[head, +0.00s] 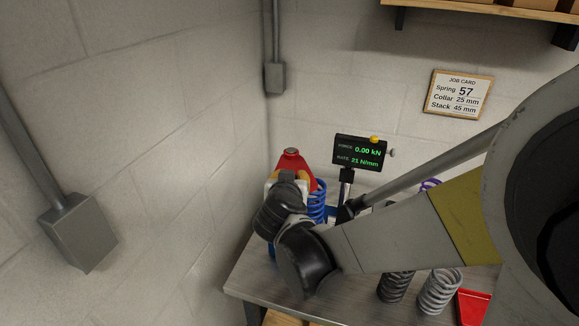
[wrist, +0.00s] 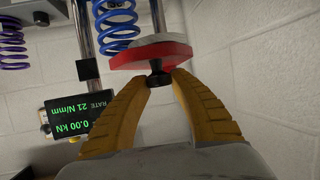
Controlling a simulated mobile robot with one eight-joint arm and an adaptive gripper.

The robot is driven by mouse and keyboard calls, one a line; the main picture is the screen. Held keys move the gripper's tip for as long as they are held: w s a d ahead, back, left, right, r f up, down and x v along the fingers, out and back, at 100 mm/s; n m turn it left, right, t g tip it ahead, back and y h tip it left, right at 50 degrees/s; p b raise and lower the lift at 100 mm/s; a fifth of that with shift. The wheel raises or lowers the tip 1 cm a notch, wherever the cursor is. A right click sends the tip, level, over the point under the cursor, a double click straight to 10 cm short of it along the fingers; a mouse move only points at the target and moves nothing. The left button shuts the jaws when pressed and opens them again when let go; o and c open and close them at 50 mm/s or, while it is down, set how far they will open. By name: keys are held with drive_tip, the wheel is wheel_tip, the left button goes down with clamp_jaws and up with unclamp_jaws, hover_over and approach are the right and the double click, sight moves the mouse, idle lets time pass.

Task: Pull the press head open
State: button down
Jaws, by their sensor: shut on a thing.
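The red press head (head: 291,160) stands at the back left of the bench, in front of the wall corner. In the wrist view it shows as a red and pale block (wrist: 150,55) with a dark knob (wrist: 157,80) on its near side. My gripper (wrist: 160,78) has its yellow fingers closed around this knob. In the head view my wrist hides most of the fingers and the lower press. A blue coil spring (head: 318,203) stands beside the press head, and it also shows in the wrist view (wrist: 115,25).
A display (head: 359,152) reading 0.00 kN and 21 N/mm stands right of the press. Dark (head: 395,285) and grey (head: 439,290) springs and a red tray (head: 473,307) sit on the metal bench (head: 250,277). The wall is close on the left.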

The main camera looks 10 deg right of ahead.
drive_tip(key=w+a+m+g+h+b, duration=0.1)
drive_tip(key=w+a+m+g+h, duration=0.4)
drive_tip(key=a+m+h, duration=0.2)
drive_tip(key=shift+a+f+m+g+b, duration=0.15)
drive_tip(key=shift+a+m+g+b, duration=0.25)
drive_tip(key=shift+a+m, duration=0.25)
drive_tip(key=shift+w, duration=0.1)
drive_tip(key=c, duration=1.1)
unclamp_jaws()
drive_tip(key=shift+w+a, duration=0.1)
drive_tip(key=shift+c, duration=0.2)
wheel_tip(320, 180, up, 10)
